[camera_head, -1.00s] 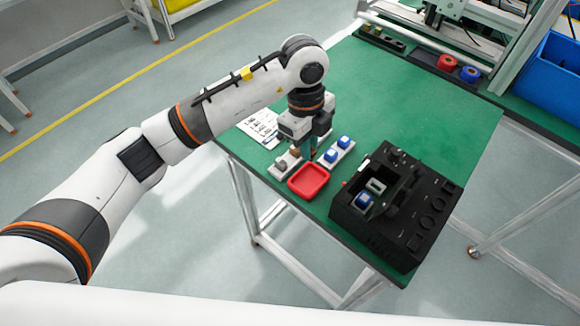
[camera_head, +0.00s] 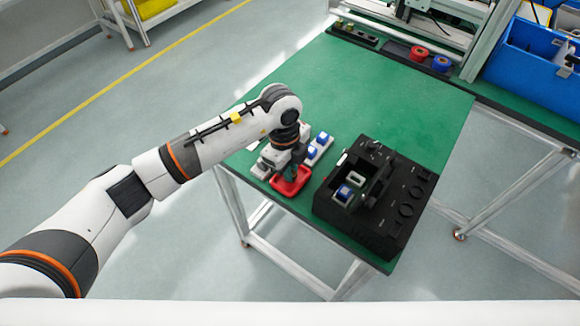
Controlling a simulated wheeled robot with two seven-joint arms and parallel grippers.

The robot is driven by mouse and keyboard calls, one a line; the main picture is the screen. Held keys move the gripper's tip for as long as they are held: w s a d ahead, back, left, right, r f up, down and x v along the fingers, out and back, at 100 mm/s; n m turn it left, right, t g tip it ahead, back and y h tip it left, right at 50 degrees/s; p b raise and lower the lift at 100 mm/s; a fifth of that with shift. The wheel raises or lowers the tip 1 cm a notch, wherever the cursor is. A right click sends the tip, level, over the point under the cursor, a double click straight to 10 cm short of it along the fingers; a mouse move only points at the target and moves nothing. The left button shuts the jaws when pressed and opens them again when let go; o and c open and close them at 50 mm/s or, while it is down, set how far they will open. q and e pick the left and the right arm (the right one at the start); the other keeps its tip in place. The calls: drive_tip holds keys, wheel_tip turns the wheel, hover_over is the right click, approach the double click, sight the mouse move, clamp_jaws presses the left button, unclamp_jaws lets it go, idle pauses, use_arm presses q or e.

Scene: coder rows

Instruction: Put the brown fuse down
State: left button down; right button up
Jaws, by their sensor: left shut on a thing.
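My left gripper (camera_head: 291,176) points down over the red tray (camera_head: 282,187) near the table's front left edge. It is shut on the brown fuse, which is small and mostly hidden by the fingers. The fingertips are at or just above the tray floor; I cannot tell whether the fuse touches it. My right gripper is not in view.
A white holder with blue fuses (camera_head: 316,150) stands just behind the tray. Another white holder (camera_head: 262,170) is left of it, partly covered by my gripper. A black fuse box (camera_head: 395,225) stands close on the right.

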use_arm(q)
drive_tip(key=c, duration=1.6)
unclamp_jaws()
drive_tip(key=shift+o, duration=0.8)
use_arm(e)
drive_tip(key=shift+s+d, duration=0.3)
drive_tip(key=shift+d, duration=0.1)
